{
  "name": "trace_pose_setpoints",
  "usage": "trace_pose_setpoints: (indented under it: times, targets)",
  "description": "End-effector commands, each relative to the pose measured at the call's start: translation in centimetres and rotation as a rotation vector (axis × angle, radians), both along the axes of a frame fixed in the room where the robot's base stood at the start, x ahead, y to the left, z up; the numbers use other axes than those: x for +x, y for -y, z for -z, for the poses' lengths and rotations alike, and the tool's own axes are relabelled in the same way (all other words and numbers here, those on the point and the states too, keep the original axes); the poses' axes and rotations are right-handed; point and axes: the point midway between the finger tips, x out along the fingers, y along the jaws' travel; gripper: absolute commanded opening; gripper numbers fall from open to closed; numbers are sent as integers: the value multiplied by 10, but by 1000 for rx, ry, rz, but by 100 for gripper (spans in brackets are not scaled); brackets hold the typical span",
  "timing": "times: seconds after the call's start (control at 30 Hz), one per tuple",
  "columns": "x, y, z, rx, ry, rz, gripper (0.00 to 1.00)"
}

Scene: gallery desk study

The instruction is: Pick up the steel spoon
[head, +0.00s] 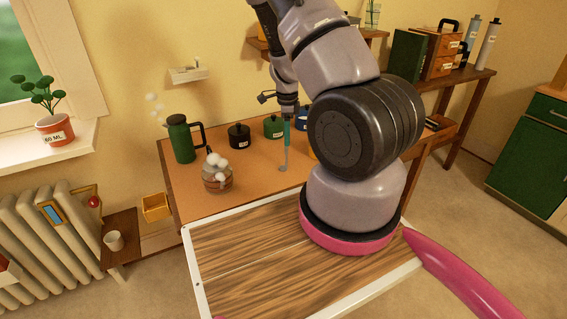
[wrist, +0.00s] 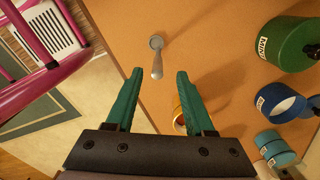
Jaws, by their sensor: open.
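The steel spoon (wrist: 157,57) lies on the orange-brown desk top (wrist: 205,28). In the wrist view it lies ahead of my gripper (wrist: 160,72), in line with the gap between the two teal fingers, with its rounded end away from me. My gripper is open, with nothing between its fingers. In the head view my gripper (head: 287,130) points down above the desk, and the spoon (head: 283,162) shows just under the fingertips. I cannot tell the exact height of the fingertips above it.
A green flask (head: 181,140), a glass jar (head: 217,180) with white balls, a black pot (head: 239,135) and a green pot (head: 273,127) stand on the desk.

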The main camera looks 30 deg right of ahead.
Motion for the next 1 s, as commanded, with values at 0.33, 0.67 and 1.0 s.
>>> trace_pose_setpoints:
  times: [0.33,0.67,1.0]
  targets:
    - [-2,-4,42,1,-2,1,54]
    - [-2,-4,55,0,1,-1,54]
    - [-2,-4,54,0,1,-1,0]
